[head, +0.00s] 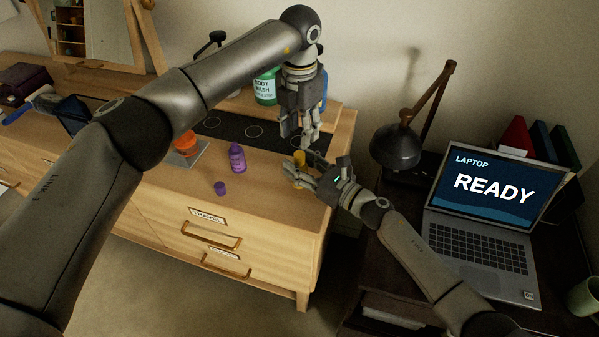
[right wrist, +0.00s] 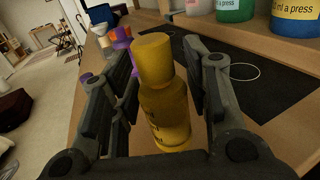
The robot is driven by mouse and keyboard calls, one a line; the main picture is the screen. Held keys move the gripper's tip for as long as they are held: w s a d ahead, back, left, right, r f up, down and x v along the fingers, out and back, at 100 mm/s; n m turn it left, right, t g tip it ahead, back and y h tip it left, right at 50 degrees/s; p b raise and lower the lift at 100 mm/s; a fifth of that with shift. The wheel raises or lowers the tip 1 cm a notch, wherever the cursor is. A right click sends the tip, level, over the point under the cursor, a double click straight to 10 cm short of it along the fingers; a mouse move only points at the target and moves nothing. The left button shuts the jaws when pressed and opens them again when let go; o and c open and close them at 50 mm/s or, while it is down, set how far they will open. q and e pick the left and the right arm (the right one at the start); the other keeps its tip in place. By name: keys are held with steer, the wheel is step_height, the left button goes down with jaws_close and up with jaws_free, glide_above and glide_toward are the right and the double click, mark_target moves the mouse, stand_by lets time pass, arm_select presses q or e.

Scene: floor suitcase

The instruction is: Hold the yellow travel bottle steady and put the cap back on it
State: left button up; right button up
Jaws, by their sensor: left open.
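The yellow travel bottle (right wrist: 166,112) stands upright near the dresser top's right front edge; its upper part also shows in the head view (head: 300,158). The yellow cap (right wrist: 153,60) sits on the bottle's top, roughly in line with it; I cannot tell how tightly it is seated. My right gripper (head: 304,176) has its fingers on both sides of the bottle's body, shut on it, and partly hides it in the head view. My left gripper (head: 308,141) points down just above the cap, open and empty.
A purple bottle (head: 237,158) and a purple cap (head: 220,188) stand to the left on the dresser top (head: 270,190). An orange bottle (head: 186,143) is farther left. A green body wash dispenser (head: 265,88) stands behind. A lamp (head: 396,146) and laptop (head: 480,225) are on the right.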

jaws_close()
arm_select(q)
steer(key=o, duration=0.6)
steer(key=shift+c, duration=0.2)
steer(key=shift+r, duration=0.1)
arm_select(e)
steer(key=o, duration=0.5)
jaws_free()
arm_select(q)
step_height(320, 180, up, 12)
arm_select(e)
steer(key=v, duration=1.2)
